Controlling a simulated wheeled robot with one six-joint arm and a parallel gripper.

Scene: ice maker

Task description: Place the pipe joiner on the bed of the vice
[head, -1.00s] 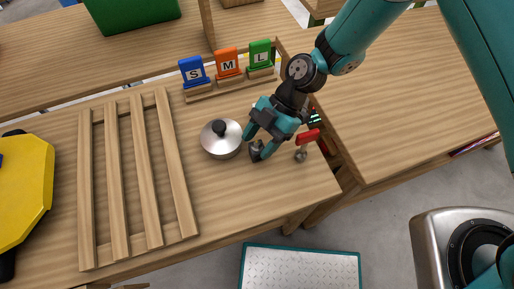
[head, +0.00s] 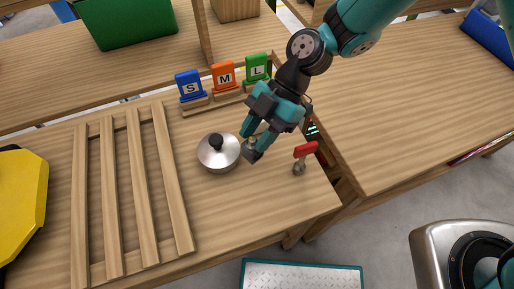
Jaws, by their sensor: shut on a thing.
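A small dark grey metal piece (head: 252,154), which looks like the pipe joiner, is in my gripper (head: 253,142). My gripper points down and is shut on the piece, between the lidded pot and the red-handled valve. The piece seems to be slightly above the wooden table; the exact gap is hard to tell. The fingers hide its upper part. I cannot make out a vice in this view.
A silver pot with a black knob (head: 218,153) stands close left. A red-handled valve (head: 304,152) stands close right, near the table edge. Blue S (head: 190,87), orange M (head: 223,77) and green L (head: 256,69) signs stand behind. A wooden slatted frame (head: 172,185) lies left.

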